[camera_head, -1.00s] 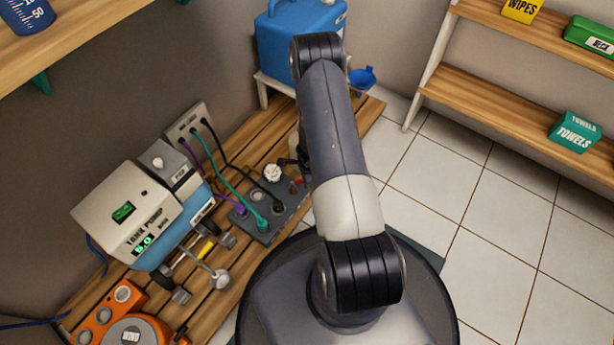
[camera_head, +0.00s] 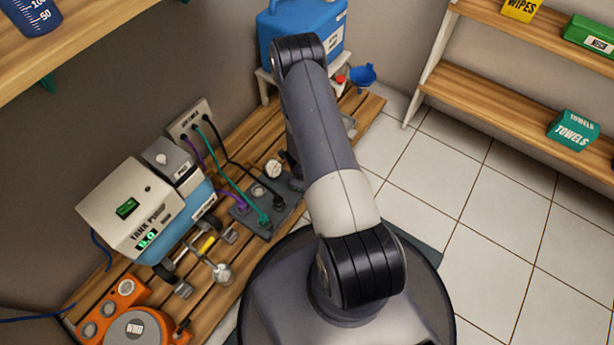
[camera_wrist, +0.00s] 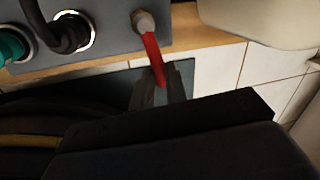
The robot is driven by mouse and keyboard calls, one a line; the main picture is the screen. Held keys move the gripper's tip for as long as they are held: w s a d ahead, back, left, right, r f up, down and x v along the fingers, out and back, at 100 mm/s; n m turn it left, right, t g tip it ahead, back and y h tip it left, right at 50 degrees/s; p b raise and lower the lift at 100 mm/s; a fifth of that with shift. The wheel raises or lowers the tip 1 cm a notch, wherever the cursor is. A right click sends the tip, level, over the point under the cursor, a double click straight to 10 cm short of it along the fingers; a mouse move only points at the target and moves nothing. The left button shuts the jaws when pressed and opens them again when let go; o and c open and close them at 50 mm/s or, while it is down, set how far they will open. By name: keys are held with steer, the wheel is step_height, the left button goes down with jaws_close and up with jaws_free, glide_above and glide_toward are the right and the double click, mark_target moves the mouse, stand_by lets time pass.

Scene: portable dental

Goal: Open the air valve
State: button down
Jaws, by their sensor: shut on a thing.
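The air valve's red lever (camera_wrist: 152,55) hangs from a pale round stem on the grey panel (camera_wrist: 105,20) in the wrist view. My gripper (camera_wrist: 161,82) is shut on the lower end of this lever, with a finger on either side. In the head view, the same grey panel (camera_head: 262,222) sits on the wooden slatted bench, and a round white-faced gauge (camera_head: 273,169) stands at its far end. My arm hides the lever and most of my gripper there.
Black and green hoses (camera_head: 222,163) run from the wall plate to the panel. A tank pump unit (camera_head: 135,205) and an orange device (camera_head: 103,312) stand on the bench (camera_head: 300,128). A blue tank (camera_head: 325,35) is at the back. The tiled floor to the right is clear.

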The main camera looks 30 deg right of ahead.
steer(key=shift+s+a+r+m+p, duration=0.15)
steer(key=shift+a+m+p, duration=0.25)
steer(key=shift+m+p, duration=0.55)
steer(key=shift+s+m, duration=0.1)
steer(key=shift+m, duration=0.25)
steer(key=c, duration=1.4)
jaws_free()
steer(key=shift+c, duration=0.2)
step_height(320, 180, up, 10)
steer(key=a+p, duration=0.2)
steer(key=p, duration=0.2)
steer(key=shift+s+r+p, duration=0.15)
steer(key=shift+s+p, duration=0.25)
steer(key=shift+s, duration=0.05)
step_height(320, 180, down, 11)
steer(key=w+d+b, duration=0.1)
steer(key=d+b, duration=0.1)
steer(key=b, duration=0.3)
steer(key=shift+r, duration=0.2)
steer(key=shift+r, duration=0.1)
